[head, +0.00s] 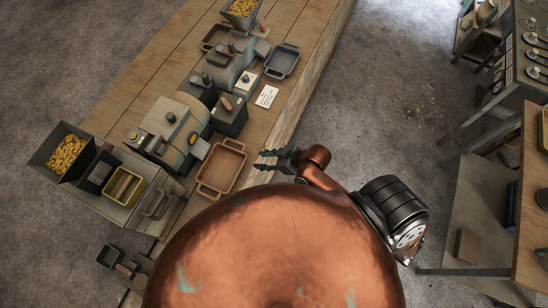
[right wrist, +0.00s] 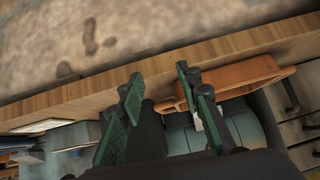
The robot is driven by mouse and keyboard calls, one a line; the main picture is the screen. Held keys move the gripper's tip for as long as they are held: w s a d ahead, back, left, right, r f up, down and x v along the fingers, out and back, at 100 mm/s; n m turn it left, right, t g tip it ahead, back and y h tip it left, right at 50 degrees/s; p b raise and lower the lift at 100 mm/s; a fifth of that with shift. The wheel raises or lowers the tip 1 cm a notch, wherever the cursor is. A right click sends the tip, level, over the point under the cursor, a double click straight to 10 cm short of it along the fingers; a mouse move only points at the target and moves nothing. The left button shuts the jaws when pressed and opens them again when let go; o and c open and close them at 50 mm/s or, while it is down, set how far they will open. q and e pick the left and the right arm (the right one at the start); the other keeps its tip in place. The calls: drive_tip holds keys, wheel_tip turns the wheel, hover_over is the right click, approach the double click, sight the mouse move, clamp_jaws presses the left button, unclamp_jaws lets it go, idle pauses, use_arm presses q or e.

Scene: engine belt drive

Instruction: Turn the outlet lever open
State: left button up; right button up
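My right gripper (head: 275,161) is over the table's right edge in the head view, its fingers pointing left and apart, with nothing between them. In the right wrist view the same gripper (right wrist: 160,100) shows two green-padded fingers spread wide. A grey drum machine (head: 177,122) stands on the table left of the gripper. A dark box with a tan handle (head: 227,103) stands beside it. I cannot tell for sure which part is the outlet lever. A brown tray (head: 203,182) lies between the machine and the gripper; it also shows behind the fingers in the right wrist view (right wrist: 250,75). My left gripper is not in view.
A hopper of yellow pieces (head: 66,153) and a grey block with an olive bin (head: 124,187) stand at the near left. A grey-blue tray (head: 282,62) and a white card (head: 266,96) lie farther along the table (head: 140,70).

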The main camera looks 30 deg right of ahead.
drive_tip(key=d+f+m+h, duration=0.1)
drive_tip(key=d+f, duration=0.4)
drive_tip(key=f, duration=0.5)
drive_tip(key=shift+m+g+h, duration=0.3)
drive_tip(key=shift+m+h, duration=0.1)
